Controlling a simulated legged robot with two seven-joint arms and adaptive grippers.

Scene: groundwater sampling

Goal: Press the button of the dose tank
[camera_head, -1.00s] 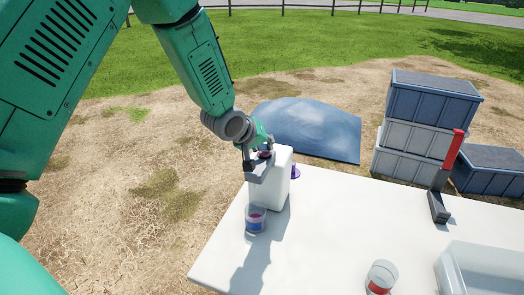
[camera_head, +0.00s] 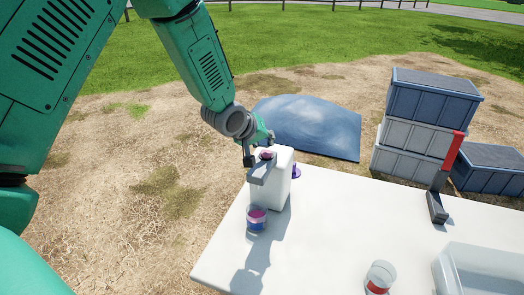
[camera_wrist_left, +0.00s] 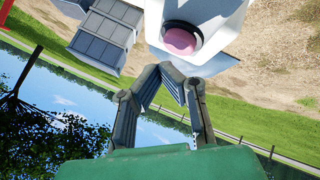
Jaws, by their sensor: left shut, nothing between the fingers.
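The dose tank (camera_head: 281,184) is a white box standing upright at the far left corner of the white table. Its round pink-purple button (camera_head: 267,154) is on the top, above a grey spout-like piece (camera_head: 262,172). My left gripper (camera_head: 249,162) is beside the button, at the tank's upper left. In the left wrist view its two fingers (camera_wrist_left: 173,72) meet at the tips, shut and empty, just below the pink button (camera_wrist_left: 181,41). Whether the fingertips touch the tank is unclear. My right gripper is out of view.
A clear jar with a red band (camera_head: 380,277) and a clear bin (camera_head: 480,270) are at the front right. A red-handled tool (camera_head: 445,180) stands near the back edge, with stacked crates (camera_head: 425,125) beyond. The table's middle (camera_head: 325,225) is clear.

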